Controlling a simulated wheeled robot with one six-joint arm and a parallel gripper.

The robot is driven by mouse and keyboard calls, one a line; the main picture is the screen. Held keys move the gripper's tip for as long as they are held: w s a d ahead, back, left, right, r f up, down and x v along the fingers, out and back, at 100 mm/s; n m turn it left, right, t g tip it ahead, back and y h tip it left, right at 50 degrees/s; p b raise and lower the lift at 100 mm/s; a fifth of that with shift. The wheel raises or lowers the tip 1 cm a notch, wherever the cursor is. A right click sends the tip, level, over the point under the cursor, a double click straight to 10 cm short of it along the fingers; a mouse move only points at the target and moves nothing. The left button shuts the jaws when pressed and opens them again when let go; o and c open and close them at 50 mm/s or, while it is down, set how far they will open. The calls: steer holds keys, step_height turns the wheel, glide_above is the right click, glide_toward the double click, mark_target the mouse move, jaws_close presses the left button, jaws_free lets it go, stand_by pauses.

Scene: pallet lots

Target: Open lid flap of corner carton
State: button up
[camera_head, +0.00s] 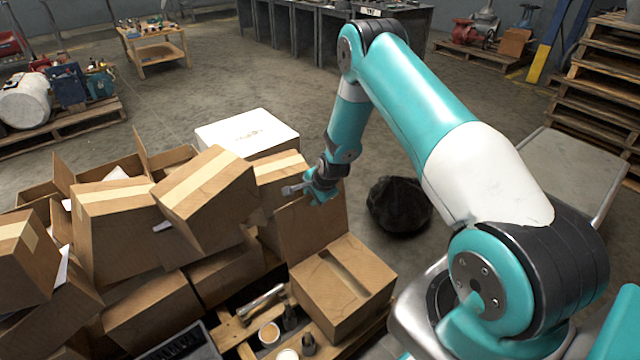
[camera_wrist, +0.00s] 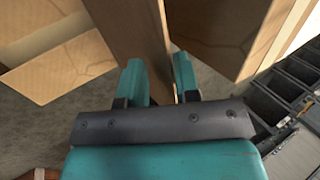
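The corner carton (camera_head: 342,298) is a brown box at the front right of the pallet load. A broad cardboard flap (camera_head: 313,232) stands up at its far left side, and a long dark gap shows in its top. My gripper (camera_head: 305,192) is at the upper edge of this flap. In the wrist view the two teal fingers of my gripper (camera_wrist: 161,82) lie on either side of a cardboard panel (camera_wrist: 135,28), which appears to be the flap. Whether both fingers press on it I cannot tell.
Several tilted brown cartons (camera_head: 115,225) crowd the left side. A white box (camera_head: 247,133) stands behind them. A black bag (camera_head: 399,206) lies on the floor right of the flap. Cans and tools (camera_head: 270,333) sit before the carton. Open floor lies beyond the load.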

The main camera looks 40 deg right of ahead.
steer(key=p+v, duration=0.3)
steer(key=v, duration=1.3)
steer(key=shift+r, duration=0.25)
steer(key=shift+s, duration=0.1)
steer(key=s+a+r+n+g+y, duration=0.1)
steer(key=s+a+r+n, duration=0.25)
steer(key=a+r, duration=0.25)
steer(key=s+a+r+n+y, duration=0.1)
steer(key=s+a+r+n, duration=0.1)
steer(key=a+r+n, duration=0.4)
steer(key=s+a+r+n+g+y, duration=0.1)
steer(key=s+a+r+n+y, duration=0.15)
steer(key=a+r, duration=0.35)
steer(key=s+a+r+n+g+p, duration=0.15)
steer(key=s+a+r+n, duration=0.25)
steer(key=s+n, duration=0.45)
steer(key=s+a+r+n+g+b, duration=0.15)
steer(key=s+a+r+n, duration=0.3)
steer(key=s, duration=0.65)
step_height(320, 180, up, 19)
steer(key=p, duration=2)
steer(key=shift+w+d+g, duration=0.2)
steer(key=shift+w+g, duration=0.1)
steer(key=shift+w, duration=0.15)
steer(key=shift+r+h, duration=0.1)
steer(key=shift+h, duration=0.15)
